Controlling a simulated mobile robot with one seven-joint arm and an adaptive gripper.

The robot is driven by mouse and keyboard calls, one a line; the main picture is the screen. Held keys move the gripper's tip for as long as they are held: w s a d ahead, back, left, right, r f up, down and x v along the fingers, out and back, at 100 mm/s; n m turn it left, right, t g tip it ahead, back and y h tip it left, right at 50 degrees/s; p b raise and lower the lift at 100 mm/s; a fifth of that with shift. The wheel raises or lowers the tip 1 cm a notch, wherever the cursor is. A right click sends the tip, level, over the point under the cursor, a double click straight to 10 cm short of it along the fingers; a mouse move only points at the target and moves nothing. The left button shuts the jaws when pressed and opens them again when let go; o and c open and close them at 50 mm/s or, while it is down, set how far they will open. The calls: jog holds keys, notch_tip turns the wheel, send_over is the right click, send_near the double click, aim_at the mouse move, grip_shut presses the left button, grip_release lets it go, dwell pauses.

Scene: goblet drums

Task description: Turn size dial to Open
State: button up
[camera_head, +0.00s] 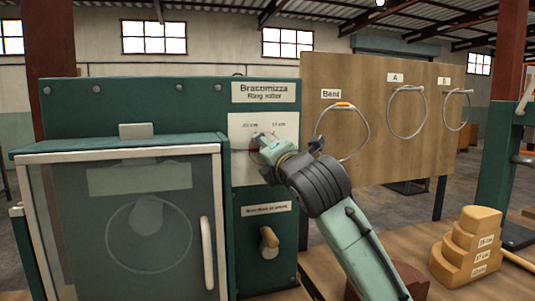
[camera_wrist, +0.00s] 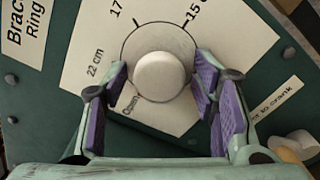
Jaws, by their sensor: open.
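The size dial (camera_wrist: 163,52) is a pale round disc with a raised round knob in its middle. It sits on a white plate (camera_wrist: 250,40) with the labels Open, 22 cm, 17 and 15. I cannot make out a pointer on the dial. My gripper (camera_wrist: 162,74) is open, with one purple-padded finger on either side of the knob. Gaps show between the pads and the knob. In the head view my gripper (camera_head: 261,143) is in front of the plate (camera_head: 240,128) and hides most of the dial.
A green machine labelled Bracomizza Ring roller has a glass-fronted door (camera_head: 100,215) at left. A crank handle (camera_head: 269,237) sits below the dial. A wooden board (camera_head: 385,150) with hanging rings is at right. A stepped wooden block (camera_head: 468,248) stands on the bench.

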jog(key=v, duration=1.2)
